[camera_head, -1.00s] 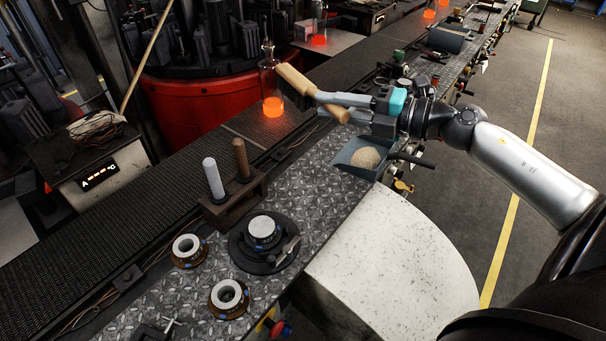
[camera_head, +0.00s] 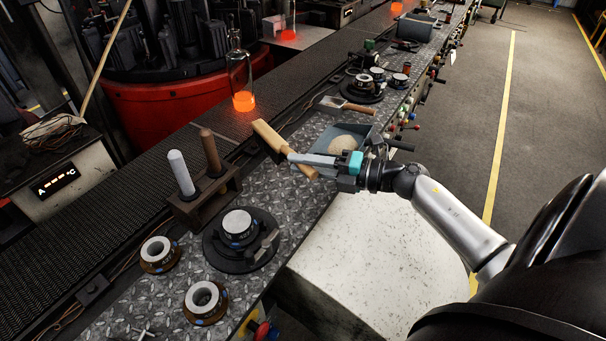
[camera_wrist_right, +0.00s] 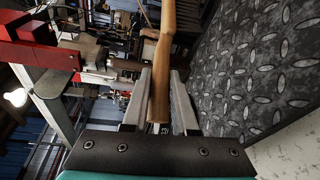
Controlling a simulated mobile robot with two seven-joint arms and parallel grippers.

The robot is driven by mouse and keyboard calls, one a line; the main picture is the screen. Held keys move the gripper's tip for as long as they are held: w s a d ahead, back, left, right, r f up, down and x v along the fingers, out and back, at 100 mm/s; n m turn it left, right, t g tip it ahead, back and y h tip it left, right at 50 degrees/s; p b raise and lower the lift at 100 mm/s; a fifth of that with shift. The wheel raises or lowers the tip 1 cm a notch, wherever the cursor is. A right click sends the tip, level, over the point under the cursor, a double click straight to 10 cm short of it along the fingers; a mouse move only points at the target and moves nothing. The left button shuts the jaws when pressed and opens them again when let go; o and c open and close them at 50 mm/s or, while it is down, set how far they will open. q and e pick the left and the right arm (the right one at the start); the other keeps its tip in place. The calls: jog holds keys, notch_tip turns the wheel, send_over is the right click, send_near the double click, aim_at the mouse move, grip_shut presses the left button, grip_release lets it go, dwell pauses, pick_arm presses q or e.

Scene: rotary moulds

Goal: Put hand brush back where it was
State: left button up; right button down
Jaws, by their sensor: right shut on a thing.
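The hand brush (camera_head: 271,138), with a pale wooden body, is in my right gripper (camera_head: 305,160) above the diamond-plate bench. In the right wrist view its wooden handle (camera_wrist_right: 160,85) passes between the two fingers (camera_wrist_right: 163,105). The brush's far end points up and left in the head view, towards the conveyor, beyond a wooden stand (camera_head: 205,198) with two upright rods. Whether the brush touches the bench cannot be told. My left gripper is not in view.
A flat tool with a wooden handle (camera_head: 345,105) lies behind. A glowing bottle (camera_head: 240,75) stands on the conveyor. Mould rings (camera_head: 206,300) and a round fixture (camera_head: 218,258) occupy the near bench.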

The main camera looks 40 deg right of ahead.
notch_tip(320, 180, down, 2)
jog(key=shift+f, duration=0.15)
jog(key=shift+f+b, duration=0.5)
jog(key=shift+b, duration=0.1)
jog(key=c, duration=0.7)
grip_release()
